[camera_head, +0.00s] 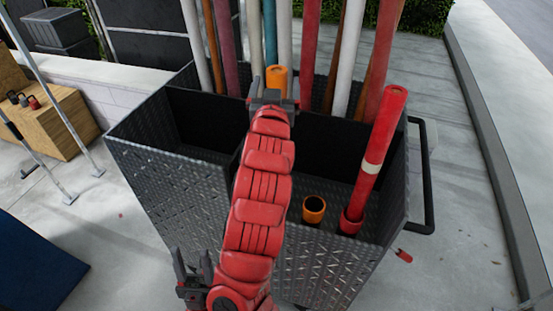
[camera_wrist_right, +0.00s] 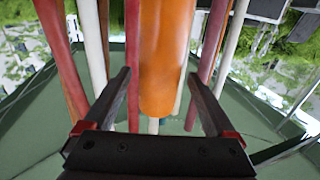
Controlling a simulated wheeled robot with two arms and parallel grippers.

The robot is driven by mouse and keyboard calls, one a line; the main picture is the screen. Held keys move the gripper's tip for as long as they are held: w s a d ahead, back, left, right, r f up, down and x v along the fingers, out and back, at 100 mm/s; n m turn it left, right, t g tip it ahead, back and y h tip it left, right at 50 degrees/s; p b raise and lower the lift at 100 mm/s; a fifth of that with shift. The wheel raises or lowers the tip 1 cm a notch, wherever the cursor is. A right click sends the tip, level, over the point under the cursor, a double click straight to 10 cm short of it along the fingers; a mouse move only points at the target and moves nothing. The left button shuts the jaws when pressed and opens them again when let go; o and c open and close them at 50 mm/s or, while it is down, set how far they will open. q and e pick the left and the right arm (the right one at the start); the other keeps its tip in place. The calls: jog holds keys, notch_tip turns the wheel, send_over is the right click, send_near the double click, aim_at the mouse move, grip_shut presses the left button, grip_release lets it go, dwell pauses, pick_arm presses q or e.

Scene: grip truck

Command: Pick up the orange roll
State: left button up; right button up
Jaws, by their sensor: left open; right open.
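An orange roll (camera_head: 276,78) stands in the back compartment of the dark metal cart (camera_head: 180,190), just beyond my right gripper. In the right wrist view the orange roll (camera_wrist_right: 165,60) lies between the two spread fingers of my right gripper (camera_wrist_right: 160,76), with a gap visible on each side. In the head view my right gripper (camera_head: 272,100) is at the end of the red arm, over the cart. My left gripper (camera_head: 192,264) is open and empty at the lower left, outside the cart's near side. A second, short orange tube (camera_head: 314,208) is in the front compartment.
Several white, red, brown and teal rolls (camera_head: 310,45) stand close around the orange roll. A red roll with a white band (camera_head: 375,150) leans in the front right. A black handle (camera_head: 428,180) is on the cart's right side. A wooden crate (camera_head: 55,125) stands at left.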

jog(key=shift+w+d+r+p, duration=0.15)
jog(key=shift+w+p, duration=0.15)
jog(key=shift+w, duration=0.35)
jog(key=shift+w+d+r+p, duration=0.15)
jog(key=shift+w+p, duration=0.15)
jog(key=shift+w, duration=0.3)
jog(key=shift+w+a+f, duration=0.1)
jog(key=shift+w+f, duration=0.05)
jog(key=shift+w, duration=0.4)
grip_shut()
